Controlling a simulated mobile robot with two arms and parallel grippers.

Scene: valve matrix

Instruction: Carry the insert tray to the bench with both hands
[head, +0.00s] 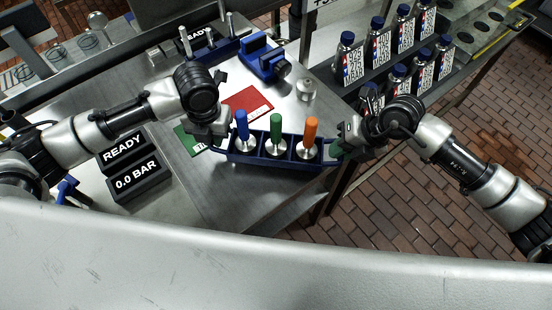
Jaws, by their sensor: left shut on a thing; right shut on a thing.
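The insert tray (282,164) is dark blue with three compartments in a row. It holds three metal inserts with coloured handles: blue (241,126), green (276,126) and orange (311,131). My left gripper (222,143) is shut on the tray's left end. My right gripper (340,148) is shut on its right end. The tray looks roughly level, over the front right part of the metal bench (215,190). I cannot tell whether its underside touches the bench. The fingertips are partly hidden by the wrists.
A red card (247,104) and a green card (186,140) lie on the bench. A blue vise (262,60) and a small metal part (306,89) stand behind the tray. Two black displays (139,188) are at left. Several labelled bottles (383,52) stand on a shelf at right.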

